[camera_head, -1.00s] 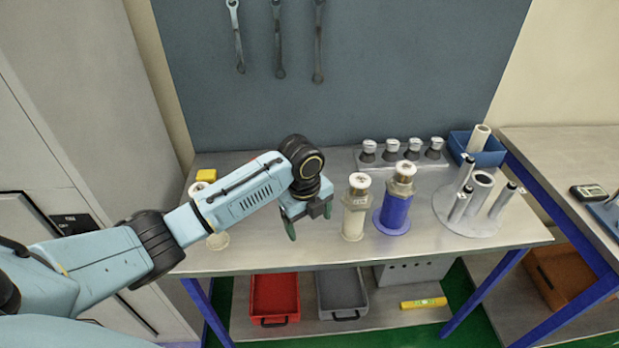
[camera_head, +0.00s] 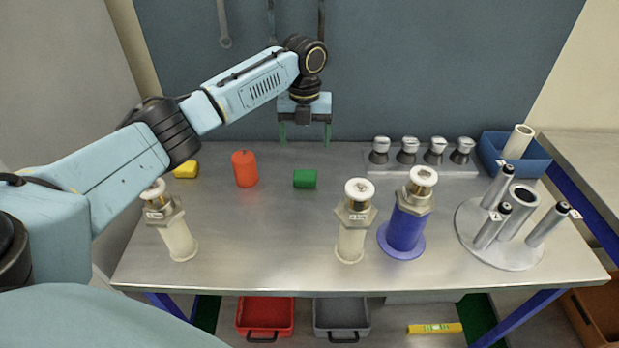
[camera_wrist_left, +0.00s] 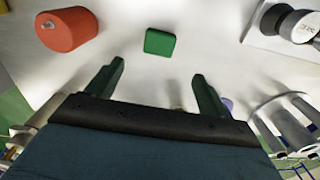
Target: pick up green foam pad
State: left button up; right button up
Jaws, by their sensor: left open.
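The green foam pad (camera_head: 305,179) lies on the metal table, right of the red cylinder. It also shows in the left wrist view (camera_wrist_left: 160,42), beyond and roughly midway between the fingertips. My left gripper (camera_head: 305,140) is open and empty, fingers pointing down, over the back part of the table. In the wrist view its two green fingers (camera_wrist_left: 158,70) are wide apart and do not touch the pad. My right gripper is not in view.
A red cylinder (camera_head: 245,169) and a yellow block (camera_head: 186,170) stand left of the pad. White-bodied (camera_head: 351,240) and blue-bodied (camera_head: 405,228) pieces stand at the front. A rack of several knobs (camera_head: 422,160) and a blue bin (camera_head: 514,154) are at right.

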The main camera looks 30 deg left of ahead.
pick_arm(q)
send_over(305, 174)
jog(key=f, duration=0.4)
jog(key=shift+s+d+f, duration=0.15)
jog(key=shift+s+f, duration=0.15)
jog(key=shift+f, duration=0.05)
jog(key=shift+w+f, duration=0.1)
jog(key=shift+f, duration=0.45)
notch_tip(305, 174, down, 4)
jog(key=shift+w+f+b, duration=0.15)
jog(key=shift+f+b, duration=0.1)
jog(key=shift+b, duration=0.05)
jog(key=shift+f, duration=0.3)
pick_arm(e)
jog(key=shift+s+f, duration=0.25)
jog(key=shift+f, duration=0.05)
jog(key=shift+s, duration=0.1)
pick_arm(q)
jog(key=c, duration=1.1)
jog(key=shift+o, duration=0.2)
jog(key=shift+r, duration=0.1)
